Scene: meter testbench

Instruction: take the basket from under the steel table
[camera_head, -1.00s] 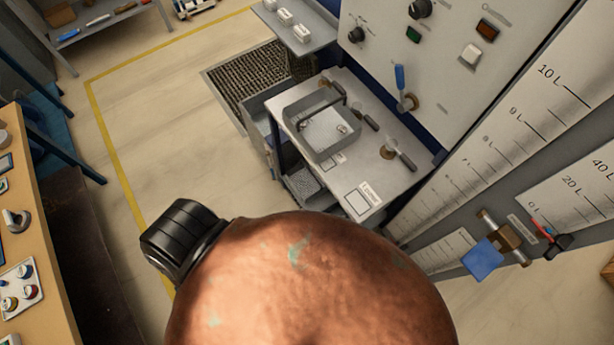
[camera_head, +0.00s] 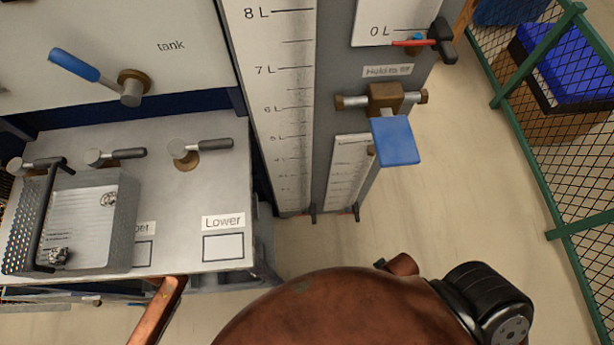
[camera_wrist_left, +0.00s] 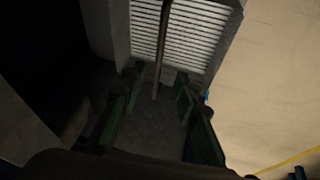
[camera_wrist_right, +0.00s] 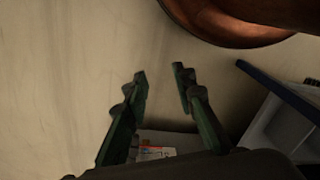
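The steel table (camera_head: 185,195) stands at the left of the head view, with a grey tray-like basket (camera_head: 125,225) with a dark handle on its top. In the left wrist view, a shadowed grey container with pale slats (camera_wrist_left: 185,30) has a thin dark bar (camera_wrist_left: 163,45) across it. My left gripper (camera_wrist_left: 159,76) is open, with the bar's end between its fingertips; I cannot tell whether they touch it. This looks like the space under the table, but I cannot be sure. My right gripper (camera_wrist_right: 159,74) is open and empty over the floor.
Valve levers (camera_head: 205,150) stand on the table top. A green mesh fence (camera_head: 560,130) stands at the right. The floor (camera_head: 465,190) between panel and fence is clear.

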